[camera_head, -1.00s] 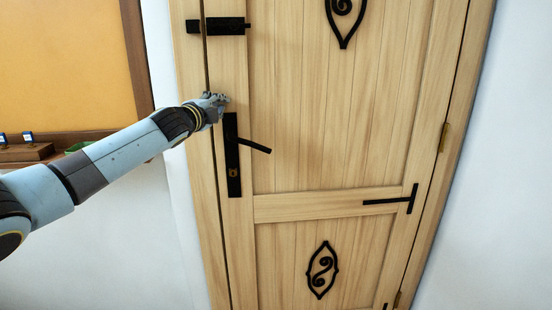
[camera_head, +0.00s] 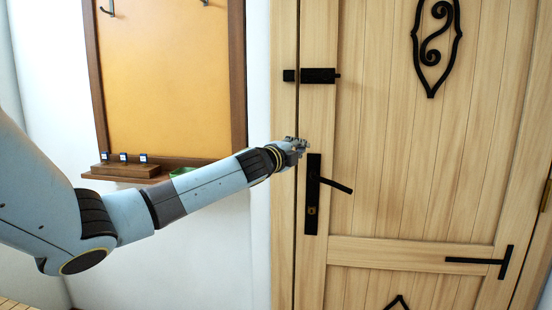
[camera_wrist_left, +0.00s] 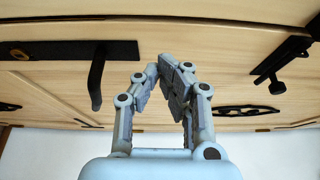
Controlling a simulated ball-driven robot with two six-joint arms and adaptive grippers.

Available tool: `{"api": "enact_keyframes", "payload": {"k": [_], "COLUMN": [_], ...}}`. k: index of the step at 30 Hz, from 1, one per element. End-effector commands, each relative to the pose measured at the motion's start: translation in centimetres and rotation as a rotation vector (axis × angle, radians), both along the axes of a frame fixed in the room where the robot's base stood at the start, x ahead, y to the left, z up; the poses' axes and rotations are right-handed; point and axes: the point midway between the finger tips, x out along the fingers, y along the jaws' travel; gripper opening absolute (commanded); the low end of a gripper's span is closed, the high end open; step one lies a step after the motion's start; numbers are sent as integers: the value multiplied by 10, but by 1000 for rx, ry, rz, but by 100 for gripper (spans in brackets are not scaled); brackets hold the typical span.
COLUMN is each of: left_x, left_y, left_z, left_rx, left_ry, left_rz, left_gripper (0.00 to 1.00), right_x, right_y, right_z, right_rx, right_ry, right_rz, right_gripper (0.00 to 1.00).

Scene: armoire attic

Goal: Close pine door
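The pine door (camera_head: 400,150) has vertical planks and black ironwork. It stands in its pine frame with a thin dark gap along its left edge and looks shut or almost shut. Its black lever handle (camera_head: 335,185) sits on a long plate (camera_head: 312,195), and a black bolt (camera_head: 318,76) is higher up. My left gripper (camera_head: 301,145) is at the door's left edge, just above the handle plate, against or very close to the wood. In the left wrist view its fingertips (camera_wrist_left: 160,70) come together with nothing between them, between handle and bolt. My right gripper is out of view.
A wood-framed yellow board (camera_head: 165,75) with hooks hangs on the white wall to the left. Its ledge holds a wooden block (camera_head: 125,169) with small blue-topped items and something green (camera_head: 187,170). A black hinge strap (camera_head: 480,261) crosses the door's right side.

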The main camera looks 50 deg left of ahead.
Motion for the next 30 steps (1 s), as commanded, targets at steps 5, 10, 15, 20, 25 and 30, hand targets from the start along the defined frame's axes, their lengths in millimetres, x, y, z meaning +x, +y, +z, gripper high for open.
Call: {"api": "enact_keyframes", "payload": {"k": [5, 10, 15, 20, 25, 30], "left_x": [-24, -50, -70, -79, -82, -82], "left_y": [3, 5, 7, 7, 6, 6], "left_z": [-6, -5, -3, -2, -1, -2], "left_rx": [6, 8, 7, 2, -2, -3], "left_ry": [6, 8, 8, 3, -1, 1], "left_rz": [-1, -2, 0, -2, -3, -2], "left_gripper": [0, 0, 0, 0, 0, 0], "right_x": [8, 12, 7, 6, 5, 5], "right_y": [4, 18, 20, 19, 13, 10], "right_z": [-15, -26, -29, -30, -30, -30], "right_rx": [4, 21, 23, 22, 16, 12], "right_ry": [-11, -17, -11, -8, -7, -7], "right_rz": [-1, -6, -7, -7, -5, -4], "right_gripper": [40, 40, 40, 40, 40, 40]}}
